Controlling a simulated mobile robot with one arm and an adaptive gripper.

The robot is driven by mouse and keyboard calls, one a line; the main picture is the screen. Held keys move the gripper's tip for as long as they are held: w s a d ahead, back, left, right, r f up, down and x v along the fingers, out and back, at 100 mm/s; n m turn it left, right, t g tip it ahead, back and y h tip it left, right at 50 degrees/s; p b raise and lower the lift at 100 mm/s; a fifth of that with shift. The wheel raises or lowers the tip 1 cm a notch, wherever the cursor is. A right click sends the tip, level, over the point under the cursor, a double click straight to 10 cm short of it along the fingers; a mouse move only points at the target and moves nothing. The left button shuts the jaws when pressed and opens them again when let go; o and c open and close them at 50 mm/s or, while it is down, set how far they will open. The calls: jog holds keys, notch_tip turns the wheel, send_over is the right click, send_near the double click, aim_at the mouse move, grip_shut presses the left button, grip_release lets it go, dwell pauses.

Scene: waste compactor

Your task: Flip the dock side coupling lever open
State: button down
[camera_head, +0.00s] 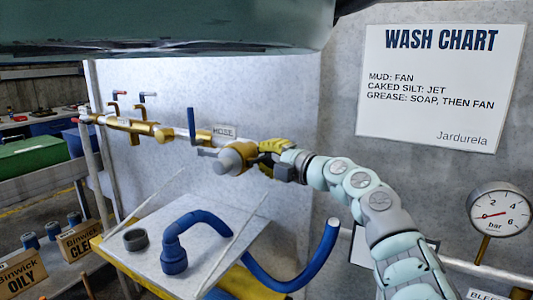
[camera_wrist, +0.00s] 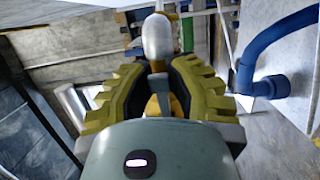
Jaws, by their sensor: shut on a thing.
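A grey and brass coupling (camera_head: 231,159) sits at the end of the brass and white pipe, beside the HOSE label. A small grey lever (camera_head: 207,152) sticks out from its left side. My gripper (camera_head: 270,152) is at the coupling's right side, with its yellow fingers shut on a coupling lever. In the wrist view my gripper (camera_wrist: 158,85) has a pale rounded piece (camera_wrist: 157,38) just beyond its fingertips and a brass-coloured part (camera_wrist: 162,100) between the fingers. The fingers hide most of the held lever, so its angle cannot be told.
A blue hose (camera_head: 290,283) with a bent end fitting (camera_head: 174,258) lies on a tilted grey tray (camera_head: 145,270), next to a dark ring (camera_head: 135,239). A blue valve handle (camera_head: 191,125) stands left of the coupling. A pressure gauge (camera_head: 499,214) is at the right.

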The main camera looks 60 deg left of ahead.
jog(key=t+p, duration=0.1)
jog(key=p, duration=0.3)
jog(key=shift+d+r+m, duration=0.3)
jog(key=shift+r+m, duration=0.1)
jog(key=t+p, duration=0.1)
jog(key=p, duration=0.1)
jog(key=m+t+p, duration=0.1)
jog(key=p, duration=0.2)
jog(key=shift+d+m+t+y, duration=0.3)
jog(key=shift+d+t+y, duration=0.05)
jog(key=shift+t+y, duration=0.05)
jog(key=m+t+p, duration=0.1)
jog(key=p, duration=0.1)
jog(key=d+m+t+p, duration=0.1)
jog(key=t+p, duration=0.1)
jog(key=p, duration=0.1)
jog(key=shift+f, duration=0.1)
jog(key=shift+s+d+f+m+t+h+b, duration=0.1)
jog(key=shift+s+d+m+t+h+b, duration=0.45)
jog(key=shift+m+t+h+b, duration=1.2)
jog(key=shift+s+d+f+m+t+h+b, duration=0.2)
jog(key=shift+d+m+t+h+b, duration=0.9)
jog(key=shift+m+t, duration=1.35)
jog(key=shift+s+d+f+m+t+h+b, duration=0.1)
jog(key=shift+s+d+m+t+h+b, duration=0.35)
jog(key=shift+m+t+h+b, duration=1.75)
jog(key=shift+w+d+r+n+t+y+p, duration=0.1)
jog(key=shift+r+n+t+y+p, duration=0.05)
jog(key=shift+n+t+y+p, duration=0.65)
